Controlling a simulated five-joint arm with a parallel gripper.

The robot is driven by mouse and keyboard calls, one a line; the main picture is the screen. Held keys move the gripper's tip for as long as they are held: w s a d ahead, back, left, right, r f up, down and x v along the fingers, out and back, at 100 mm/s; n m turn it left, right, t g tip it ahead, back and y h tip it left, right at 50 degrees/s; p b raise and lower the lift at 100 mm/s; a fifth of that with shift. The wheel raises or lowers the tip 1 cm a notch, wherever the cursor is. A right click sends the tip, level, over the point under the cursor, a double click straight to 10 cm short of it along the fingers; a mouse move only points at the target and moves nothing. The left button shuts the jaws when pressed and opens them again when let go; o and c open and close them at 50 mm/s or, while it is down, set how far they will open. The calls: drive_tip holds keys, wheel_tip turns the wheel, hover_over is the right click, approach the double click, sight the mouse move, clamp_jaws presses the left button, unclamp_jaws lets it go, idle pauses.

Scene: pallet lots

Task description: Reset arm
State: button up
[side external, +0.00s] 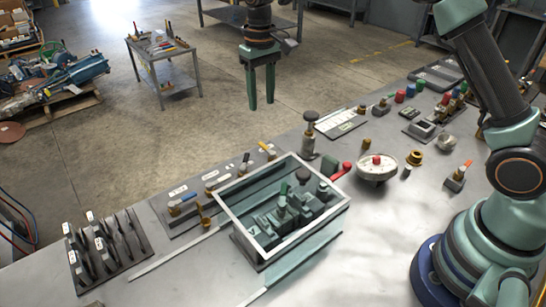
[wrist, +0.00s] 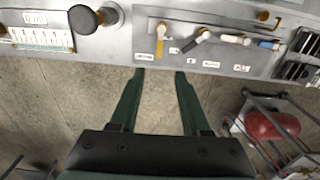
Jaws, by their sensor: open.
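My gripper (side external: 261,101) hangs with its two green fingers pointing down, at the top centre of the side external view. It appears beyond the far edge of the metal bench, over the concrete floor. In the wrist view my gripper (wrist: 159,72) shows two green fingers spread apart with nothing between them. The bench (side external: 190,270) carries a framed box (side external: 240,237) with dark green parts inside. The lower part of my arm stands at the right of the side external view.
A white round dial with a red knob (side external: 377,166) and a rack of dark upright pieces (side external: 108,248) are on the bench. A small tool cart (side external: 170,85) and a loaded pallet (side external: 70,112) stand on the floor. Floor around the gripper looks clear.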

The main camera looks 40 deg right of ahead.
drive_tip(key=s+d+r+t, duration=0.3)
drive_tip(key=s+d+r, duration=0.2)
drive_tip(key=s+r, duration=0.4)
drive_tip(key=s+d+f+t, duration=0.1)
drive_tip(key=s+d+t, duration=0.1)
drive_tip(key=s, duration=1.1)
drive_tip(key=shift+s+d+f+t, duration=0.2)
drive_tip(key=shift+s+d+t, duration=0.1)
drive_tip(key=shift+d, duration=0.25)
